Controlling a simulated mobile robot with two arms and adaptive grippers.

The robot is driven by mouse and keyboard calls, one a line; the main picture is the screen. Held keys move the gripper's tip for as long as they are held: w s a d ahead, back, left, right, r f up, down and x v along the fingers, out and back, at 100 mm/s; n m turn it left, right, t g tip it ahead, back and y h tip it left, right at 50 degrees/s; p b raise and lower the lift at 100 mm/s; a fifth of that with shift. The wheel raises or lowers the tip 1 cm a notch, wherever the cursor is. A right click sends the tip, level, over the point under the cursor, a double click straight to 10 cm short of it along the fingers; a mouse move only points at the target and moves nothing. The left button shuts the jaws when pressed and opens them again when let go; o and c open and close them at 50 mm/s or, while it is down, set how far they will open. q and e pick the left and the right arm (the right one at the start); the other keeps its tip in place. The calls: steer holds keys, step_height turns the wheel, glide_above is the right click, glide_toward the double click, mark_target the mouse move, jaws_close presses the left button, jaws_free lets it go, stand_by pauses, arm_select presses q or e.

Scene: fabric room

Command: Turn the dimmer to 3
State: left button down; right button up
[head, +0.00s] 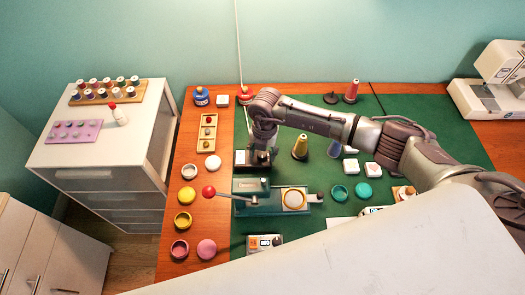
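My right arm comes in from the right, and my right gripper (260,155) points down at a small dark box with a pale top (240,157) at the left edge of the green mat. The box may be the dimmer. The gripper covers most of it, so I cannot make out a knob, a scale or any number. The fingertips are at or just above the box; contact and finger opening are too small to tell. My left gripper is not in view.
A green press with a red-knobbed lever (209,191) stands just in front of the gripper. A wooden tray (206,132) and several round tins lie to the left. A small orange-and-white device (264,243) sits nearer.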

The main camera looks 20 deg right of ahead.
mark_target(264, 155)
step_height(264, 155, up, 12)
steer(key=shift+s+d, duration=0.15)
steer(key=shift+d, duration=0.05)
stand_by(0.4)
stand_by(0.5)
